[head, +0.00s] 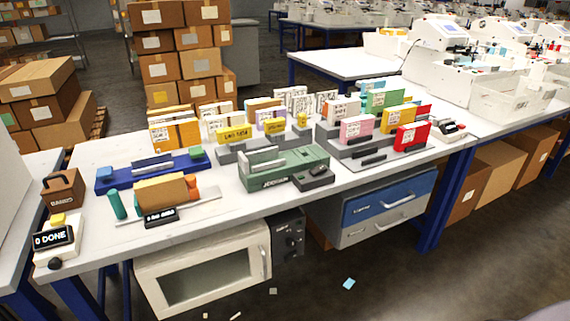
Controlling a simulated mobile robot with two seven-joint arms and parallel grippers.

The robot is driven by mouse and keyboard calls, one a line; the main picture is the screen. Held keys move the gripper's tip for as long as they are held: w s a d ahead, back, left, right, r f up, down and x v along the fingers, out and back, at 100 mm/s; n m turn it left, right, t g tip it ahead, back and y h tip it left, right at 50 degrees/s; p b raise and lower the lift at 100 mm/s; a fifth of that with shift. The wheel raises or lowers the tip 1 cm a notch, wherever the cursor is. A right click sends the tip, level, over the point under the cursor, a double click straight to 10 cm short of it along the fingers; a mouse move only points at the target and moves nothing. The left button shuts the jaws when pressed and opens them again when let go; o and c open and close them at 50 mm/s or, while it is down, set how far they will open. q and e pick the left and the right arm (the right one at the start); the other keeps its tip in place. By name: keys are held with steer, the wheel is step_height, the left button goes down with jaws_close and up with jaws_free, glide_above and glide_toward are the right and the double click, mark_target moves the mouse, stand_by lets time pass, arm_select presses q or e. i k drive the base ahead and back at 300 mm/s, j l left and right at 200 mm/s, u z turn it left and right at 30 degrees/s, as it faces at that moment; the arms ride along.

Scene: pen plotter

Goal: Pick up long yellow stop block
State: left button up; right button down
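A long, low yellow block (234,133) with dark lettering stands upright at the middle back of the white table, by grey holders; I take it for the long yellow stop block, but its lettering is too small to read surely. Other yellow pieces show: a taller orange-yellow block (174,135) to its left, a small yellow piece (302,119) to its right, and a yellow block (395,118) in the grey rack on the right. Neither of my grippers is in view.
A green machine (284,168) stands in front of the yellow block, with a dark small box (313,178) beside it. A blue tray (150,170) and a tan block (161,192) are to the left. Bare tabletop (225,185) lies between tan block and machine.

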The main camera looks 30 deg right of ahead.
mark_target(233, 134)
steer(key=i+l+u, duration=0.6)
steer(key=u, duration=0.15)
